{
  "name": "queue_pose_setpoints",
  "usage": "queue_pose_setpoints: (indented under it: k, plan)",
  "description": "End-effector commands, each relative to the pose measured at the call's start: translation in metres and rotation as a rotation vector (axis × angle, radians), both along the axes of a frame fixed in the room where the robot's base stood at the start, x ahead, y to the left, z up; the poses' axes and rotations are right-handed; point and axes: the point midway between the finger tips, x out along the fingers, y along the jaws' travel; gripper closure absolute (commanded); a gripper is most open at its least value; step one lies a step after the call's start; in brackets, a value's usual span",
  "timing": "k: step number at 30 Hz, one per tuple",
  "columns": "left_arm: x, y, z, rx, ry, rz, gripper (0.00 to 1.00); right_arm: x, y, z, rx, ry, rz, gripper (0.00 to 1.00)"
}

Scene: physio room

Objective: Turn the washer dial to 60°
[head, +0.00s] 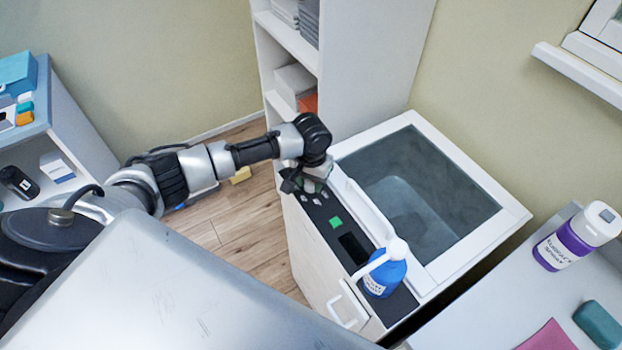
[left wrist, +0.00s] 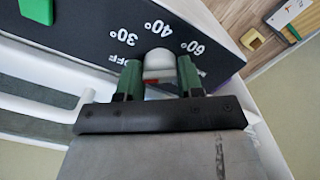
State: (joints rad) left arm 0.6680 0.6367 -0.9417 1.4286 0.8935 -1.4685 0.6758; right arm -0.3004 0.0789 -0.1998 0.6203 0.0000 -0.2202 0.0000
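The washer (head: 395,290) stands at the right of the head view, with a dark control panel (head: 322,212) along its near edge. My left gripper (head: 307,184) is over the far end of that panel and hides the dial in the head view. In the left wrist view the white dial (left wrist: 158,64) sits between the green fingers of my left gripper (left wrist: 159,76), which seem to touch both its sides. Printed marks OFF, 30°, 40° and 60° (left wrist: 190,47) curve around the dial. A small red mark shows between the fingers; the dial's setting is unclear. My right gripper is not in view.
A blue bottle with a white top (head: 385,272) stands on the near part of the panel. A green button (head: 335,222) lies along it. A tall white shelf (head: 365,60) stands behind the washer. A counter with a purple-and-white bottle (head: 568,245) is at the right.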

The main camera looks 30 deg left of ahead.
Motion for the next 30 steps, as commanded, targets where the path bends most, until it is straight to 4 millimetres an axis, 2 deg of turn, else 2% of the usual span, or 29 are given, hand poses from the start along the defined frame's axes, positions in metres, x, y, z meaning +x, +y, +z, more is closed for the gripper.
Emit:
queue_pose_setpoints:
  k: [1, 3, 14, 20, 30]
  plan:
    - [0.0, 0.0, 0.0, 0.0, 0.0, 0.0, 0.76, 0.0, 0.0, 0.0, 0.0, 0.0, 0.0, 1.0]
    - [0.0, 0.0, 0.0, 0.0, 0.0, 0.0, 0.87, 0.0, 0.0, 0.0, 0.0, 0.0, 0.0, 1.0]
    - [0.0, 0.0, 0.002, 0.0, 0.001, -0.058, 0.87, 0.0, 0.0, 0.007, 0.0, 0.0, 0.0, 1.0]
    - [0.0, 0.0, 0.003, -0.001, 0.003, -0.183, 0.87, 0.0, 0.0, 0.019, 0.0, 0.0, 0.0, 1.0]
    - [0.0, 0.0, 0.003, -0.001, 0.002, -0.496, 0.87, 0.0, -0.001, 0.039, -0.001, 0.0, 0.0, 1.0]
